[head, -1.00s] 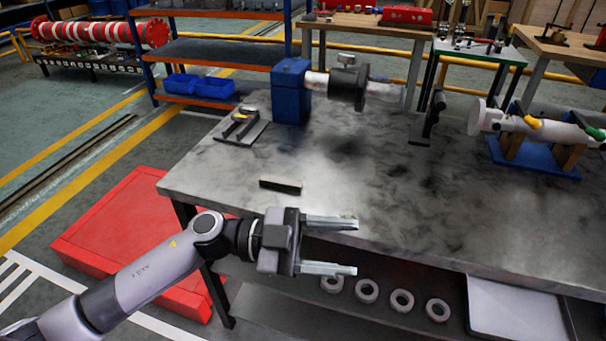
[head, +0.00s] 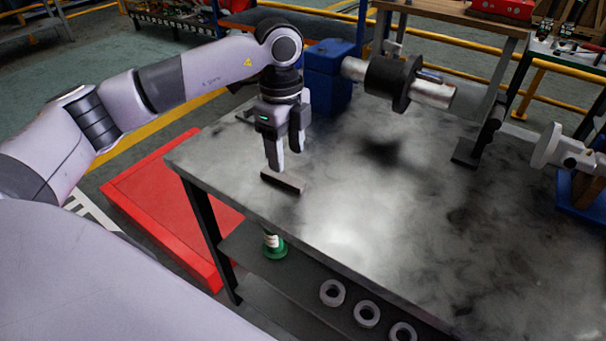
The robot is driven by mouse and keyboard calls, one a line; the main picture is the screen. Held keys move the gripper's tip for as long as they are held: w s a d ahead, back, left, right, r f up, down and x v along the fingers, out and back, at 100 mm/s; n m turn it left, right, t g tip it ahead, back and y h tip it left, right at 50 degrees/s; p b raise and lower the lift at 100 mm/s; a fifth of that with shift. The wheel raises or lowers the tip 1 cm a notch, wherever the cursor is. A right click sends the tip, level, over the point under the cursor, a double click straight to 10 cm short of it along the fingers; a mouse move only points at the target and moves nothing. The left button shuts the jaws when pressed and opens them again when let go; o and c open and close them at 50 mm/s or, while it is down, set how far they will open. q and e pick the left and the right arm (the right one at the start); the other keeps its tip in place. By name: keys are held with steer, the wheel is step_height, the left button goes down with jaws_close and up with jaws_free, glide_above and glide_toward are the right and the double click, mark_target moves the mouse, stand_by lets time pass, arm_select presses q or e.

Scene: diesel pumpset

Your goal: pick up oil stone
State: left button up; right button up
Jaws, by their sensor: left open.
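The oil stone (head: 284,181) is a small dark brown bar lying flat on the grey metal workbench (head: 370,240), near its left front edge. My left gripper (head: 287,160) points down just above and behind the stone, with its fingers spread apart. One fingertip is very close to the stone's back edge; I cannot tell whether it touches. Nothing is held between the fingers. My right gripper is not in view.
A blue block (head: 330,80) with a shaft and dark collar (head: 390,83) stands at the bench's back. A red platform (head: 165,205) lies on the floor at left. Rings (head: 366,313) and a green-based bottle (head: 274,245) sit on the lower shelf. The bench right of the stone is clear.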

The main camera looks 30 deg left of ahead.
mark_target(283, 176)
arm_select(q)
steer(key=shift+w+a+r, duration=0.1)
steer(key=shift+w+a, duration=0.05)
steer(key=shift+a, duration=0.2)
steer(key=shift+f, duration=0.3)
steer(key=f, duration=0.6)
steer(key=shift+a+f+p, duration=0.15)
steer(key=shift+a+p, duration=0.25)
steer(key=shift+w, duration=0.1)
jaws_close()
